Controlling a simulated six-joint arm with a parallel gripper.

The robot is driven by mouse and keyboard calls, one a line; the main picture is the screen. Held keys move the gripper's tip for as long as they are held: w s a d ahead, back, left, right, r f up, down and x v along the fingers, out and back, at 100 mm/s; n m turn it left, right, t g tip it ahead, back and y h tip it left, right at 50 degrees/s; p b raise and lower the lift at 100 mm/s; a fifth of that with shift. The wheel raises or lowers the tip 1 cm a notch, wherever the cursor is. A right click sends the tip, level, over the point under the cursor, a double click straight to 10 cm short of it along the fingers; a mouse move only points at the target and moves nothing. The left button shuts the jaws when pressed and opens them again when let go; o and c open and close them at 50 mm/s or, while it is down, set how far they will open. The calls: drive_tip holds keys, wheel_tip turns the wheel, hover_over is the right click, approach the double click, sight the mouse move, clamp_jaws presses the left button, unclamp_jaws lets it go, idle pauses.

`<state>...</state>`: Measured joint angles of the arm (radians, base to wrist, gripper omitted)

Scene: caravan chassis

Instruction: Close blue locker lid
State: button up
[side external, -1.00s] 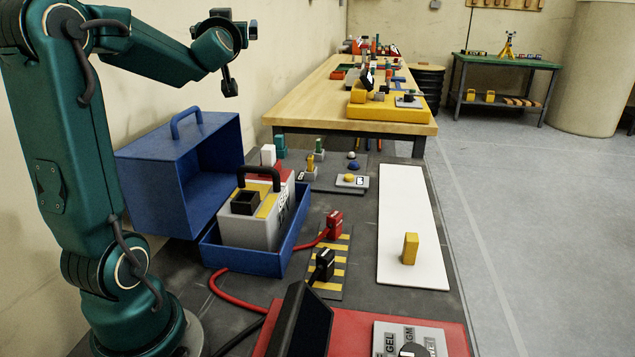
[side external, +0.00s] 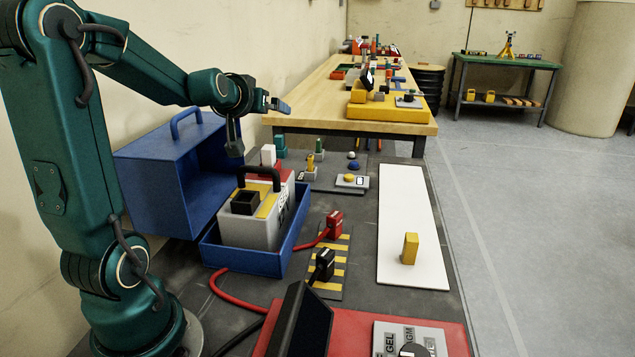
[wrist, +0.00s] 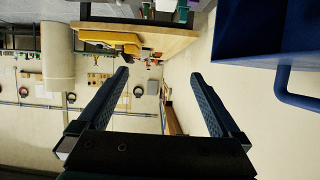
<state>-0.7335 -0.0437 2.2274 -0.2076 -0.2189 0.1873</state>
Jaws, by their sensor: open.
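The blue locker lid (side external: 150,185) stands open on its edge behind the base, with its hollow side turned right and a blue handle (side external: 187,118) on top. The blue locker base (side external: 245,262) holds a grey battery (side external: 250,228) with a black handle. My gripper (side external: 280,104) is above and to the right of the lid, apart from it, pointing away toward the wooden bench. In the wrist view my gripper's two fingers (wrist: 160,78) are spread and empty. Part of the lid (wrist: 245,35) and its handle (wrist: 298,95) show at that view's upper right.
A wooden bench (side external: 330,88) with a yellow block lies beyond. Red and black connectors (side external: 322,265) with cables sit right of the locker. A white board (side external: 410,215) bears a yellow block (side external: 410,248). The cream wall is close behind the lid.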

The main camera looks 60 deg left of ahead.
drive_tip(key=shift+f, duration=0.5)
